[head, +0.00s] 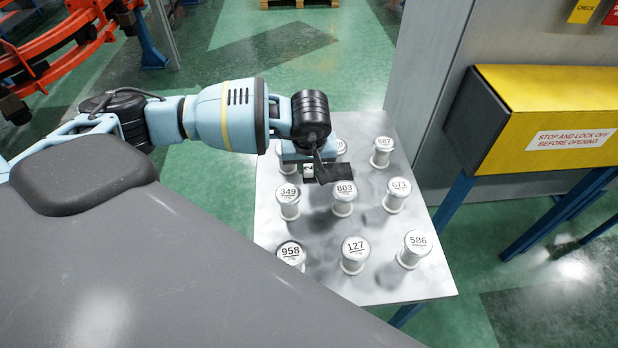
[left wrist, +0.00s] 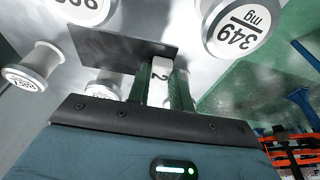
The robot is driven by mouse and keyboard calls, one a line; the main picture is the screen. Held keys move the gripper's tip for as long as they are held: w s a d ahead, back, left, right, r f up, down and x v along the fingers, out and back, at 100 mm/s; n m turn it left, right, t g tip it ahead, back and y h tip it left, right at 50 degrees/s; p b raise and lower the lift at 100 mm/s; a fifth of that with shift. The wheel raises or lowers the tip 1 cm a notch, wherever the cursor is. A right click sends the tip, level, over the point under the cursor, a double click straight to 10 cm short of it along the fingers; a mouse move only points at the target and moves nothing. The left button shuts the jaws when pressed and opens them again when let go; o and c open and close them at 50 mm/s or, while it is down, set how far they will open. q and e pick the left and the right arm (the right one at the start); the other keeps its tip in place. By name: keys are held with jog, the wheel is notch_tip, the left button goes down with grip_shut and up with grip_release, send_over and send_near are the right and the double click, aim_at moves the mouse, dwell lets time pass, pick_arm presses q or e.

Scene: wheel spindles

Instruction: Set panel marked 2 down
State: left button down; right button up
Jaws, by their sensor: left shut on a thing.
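The panel marked 2 has a dark flat plate (head: 341,172) and a white block with a black 2 on it (left wrist: 158,88). My left gripper (head: 307,168) is shut on the white block, seen between its two green fingers in the left wrist view (left wrist: 160,90). The dark plate (left wrist: 118,50) sticks out past the fingers. In the head view it lies behind the spindle marked 803 (head: 343,198) and right of the one marked 349 (head: 288,201). I cannot tell whether the panel touches the table (head: 330,275). My right gripper is not in view.
Several numbered white spindles stand on the table, including 671 (head: 397,195), 887 (head: 382,152), 127 (head: 354,254), 586 (head: 414,248) and 958 (head: 291,254). Some behind my gripper are partly hidden. A yellow-topped box (head: 550,110) stands at the right.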

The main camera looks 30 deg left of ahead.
aim_at(308, 176)
pick_arm(q)
jog(key=shift+f, duration=2.4)
jog(key=shift+f, duration=0.2)
jog(key=c, duration=1.3)
grip_release()
jog(key=shift+o, duration=0.2)
jog(key=shift+r, duration=0.1)
jog(key=shift+r, duration=0.25)
jog(key=v, duration=1.1)
jog(key=shift+r+p, duration=0.35)
